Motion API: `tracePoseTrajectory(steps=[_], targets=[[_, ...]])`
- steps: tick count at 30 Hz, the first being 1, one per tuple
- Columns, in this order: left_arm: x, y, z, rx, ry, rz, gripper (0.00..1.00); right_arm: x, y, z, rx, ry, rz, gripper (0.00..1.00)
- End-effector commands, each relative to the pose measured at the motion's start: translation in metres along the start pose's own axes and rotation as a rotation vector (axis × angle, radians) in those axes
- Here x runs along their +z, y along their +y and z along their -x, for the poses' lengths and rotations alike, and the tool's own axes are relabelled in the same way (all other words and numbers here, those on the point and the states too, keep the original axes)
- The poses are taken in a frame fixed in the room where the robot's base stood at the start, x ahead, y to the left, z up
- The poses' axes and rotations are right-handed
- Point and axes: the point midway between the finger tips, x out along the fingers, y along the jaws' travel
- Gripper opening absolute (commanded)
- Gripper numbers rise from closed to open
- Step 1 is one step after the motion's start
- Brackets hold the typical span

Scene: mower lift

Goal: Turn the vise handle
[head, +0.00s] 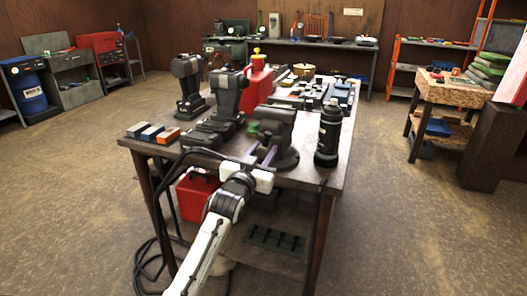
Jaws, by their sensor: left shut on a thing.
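A dark grey vise (272,128) stands at the front edge of the workbench (329,179), on a round base. My left gripper (264,154) reaches up from below to the front of the vise, where its handle is. Its fingers are closed there, shut on the vise handle. The handle itself is mostly hidden by the fingers and too small to make out clearly. My white left arm comes in from the bottom. My right gripper is not in view.
A black bottle (328,132) stands close to the right of the vise. Drill-like tools (230,95) and a red can (258,85) stand to its left and behind. Small blocks (153,132) lie at the left corner. A red box (196,194) is on the lower shelf. Open floor lies on both sides.

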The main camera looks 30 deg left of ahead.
Motion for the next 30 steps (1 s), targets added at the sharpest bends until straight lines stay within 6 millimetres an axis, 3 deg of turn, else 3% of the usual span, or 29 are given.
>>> tracePoseTrajectory(steps=[2, 3, 6, 17, 30], targets=[[-0.001, -0.001, 0.000, -0.001, 0.002, -0.001, 0.08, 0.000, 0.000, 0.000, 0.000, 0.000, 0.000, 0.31], [-0.001, -0.001, 0.000, -0.001, 0.002, -0.001, 0.36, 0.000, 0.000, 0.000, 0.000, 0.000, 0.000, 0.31], [-0.001, -0.001, 0.000, -0.001, 0.002, -0.001, 0.49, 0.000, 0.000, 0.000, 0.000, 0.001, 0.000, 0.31], [0.001, 0.000, 0.006, 0.000, 0.000, -0.002, 0.49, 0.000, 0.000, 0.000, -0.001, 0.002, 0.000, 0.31], [0.001, -0.001, 0.083, -0.001, 0.000, -0.002, 0.49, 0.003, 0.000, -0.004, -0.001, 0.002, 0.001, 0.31]])
